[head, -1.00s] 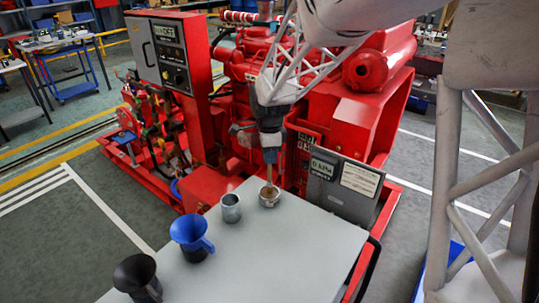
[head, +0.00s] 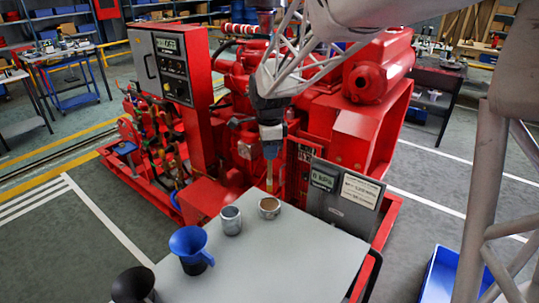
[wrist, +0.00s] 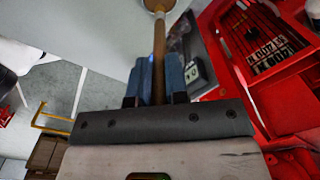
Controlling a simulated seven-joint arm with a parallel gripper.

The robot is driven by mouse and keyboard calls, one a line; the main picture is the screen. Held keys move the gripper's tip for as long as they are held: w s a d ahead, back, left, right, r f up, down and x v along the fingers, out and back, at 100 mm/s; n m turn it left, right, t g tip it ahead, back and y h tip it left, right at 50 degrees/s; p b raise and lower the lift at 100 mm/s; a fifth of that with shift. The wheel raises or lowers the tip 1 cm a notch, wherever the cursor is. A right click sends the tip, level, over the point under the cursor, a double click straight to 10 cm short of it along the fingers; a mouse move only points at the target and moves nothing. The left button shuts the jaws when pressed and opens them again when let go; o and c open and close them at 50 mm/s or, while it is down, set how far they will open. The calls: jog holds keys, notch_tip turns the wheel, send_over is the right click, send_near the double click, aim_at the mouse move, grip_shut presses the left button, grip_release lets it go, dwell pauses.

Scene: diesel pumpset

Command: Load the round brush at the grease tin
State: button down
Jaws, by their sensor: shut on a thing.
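In the wrist view the brush (wrist: 158,45) runs up between the blue-grey fingers of my gripper (wrist: 160,75). The open grease tin (head: 269,208) stands on the grey table near its far edge, with a brown surface showing inside. The lower end of the brush shows just behind and above the tin's far rim in the head view. I cannot tell the exact gap.
A metal cup (head: 231,220) stands left of the tin. The red pumpset (head: 240,75) and a grey gauge box (head: 342,196) lie behind. The table (head: 290,260) is clear at front right.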

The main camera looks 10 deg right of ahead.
jog(key=shift+r, duration=0.55)
dwell(0.4)
